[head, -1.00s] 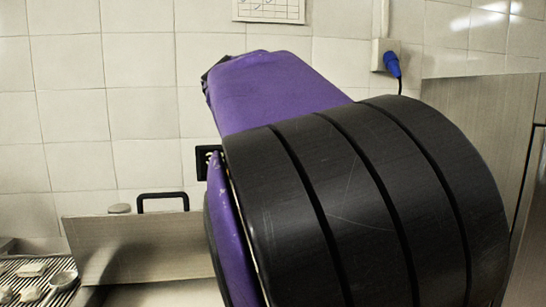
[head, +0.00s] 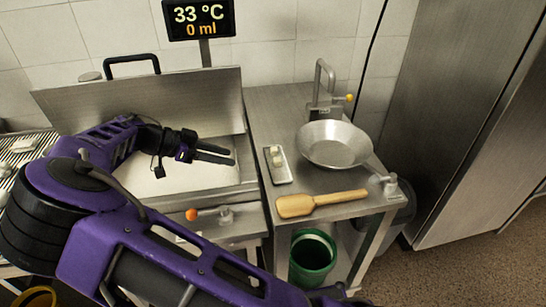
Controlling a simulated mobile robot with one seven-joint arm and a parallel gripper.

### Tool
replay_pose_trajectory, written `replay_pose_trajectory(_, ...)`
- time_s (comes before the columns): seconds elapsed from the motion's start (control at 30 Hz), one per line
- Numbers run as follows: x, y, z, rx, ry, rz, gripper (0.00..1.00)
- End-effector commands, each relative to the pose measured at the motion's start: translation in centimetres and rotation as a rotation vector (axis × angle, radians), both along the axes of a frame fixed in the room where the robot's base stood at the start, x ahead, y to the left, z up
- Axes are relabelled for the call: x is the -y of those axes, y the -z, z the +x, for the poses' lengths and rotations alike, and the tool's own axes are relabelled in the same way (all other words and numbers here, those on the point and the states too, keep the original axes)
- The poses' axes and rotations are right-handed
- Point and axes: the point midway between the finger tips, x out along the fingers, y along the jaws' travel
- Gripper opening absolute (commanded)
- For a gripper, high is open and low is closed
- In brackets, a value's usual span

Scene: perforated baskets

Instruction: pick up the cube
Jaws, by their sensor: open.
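A small pale, cube-like block (head: 277,156) sits on a small metal tray (head: 283,176) on the steel counter, right of centre in the head view. It is small in the picture, so its exact shape is hard to tell. My gripper (head: 232,156) is open and empty, with its dark fingers pointing right. It appears above the right part of an open steel basin (head: 165,185), to the left of the tray and apart from the block.
A metal pan (head: 335,144) and a wooden paddle (head: 320,203) lie on the counter (head: 262,108) near the tray. A tap (head: 322,78) stands behind. The basin's raised lid (head: 150,97) is behind my gripper. A green bucket (head: 312,258) stands below the counter.

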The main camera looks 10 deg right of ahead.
Motion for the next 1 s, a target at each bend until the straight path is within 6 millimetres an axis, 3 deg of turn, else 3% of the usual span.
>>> replay_pose_trajectory(0.27,0.1,-0.4,1.4,0.09,-0.009,-0.096,0.46)
replay_pose_trajectory(0.7,8.0,3.5,2.9,0.086,-0.009,-0.094,0.46)
replay_pose_trajectory(1.0,10.4,4.8,3.4,0.087,-0.011,-0.092,0.46)
